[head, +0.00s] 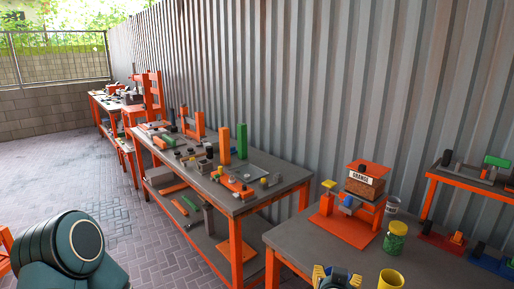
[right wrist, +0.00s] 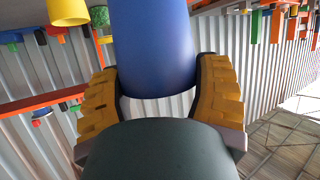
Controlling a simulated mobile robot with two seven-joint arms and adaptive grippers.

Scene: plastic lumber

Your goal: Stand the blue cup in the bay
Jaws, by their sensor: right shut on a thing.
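The blue cup (right wrist: 152,48) fills the upper middle of the right wrist view. The yellow fingers of my right gripper (right wrist: 160,82) press on it from both sides. In the head view the right gripper (head: 336,279) shows at the bottom edge, in front of the near table, with most of the cup hidden or cut off. The cup's tilt cannot be told. My left gripper is out of view; only a dark arm link shows at lower left. I cannot tell which thing is the bay.
On the near table (head: 298,247) stand a yellow cup (head: 390,280), a green-filled jar (head: 395,238), a whitish cup (head: 392,205) and an orange stand (head: 338,228) with a sign. A cluttered workbench (head: 288,182) is behind left. The corrugated wall rises behind the tables.

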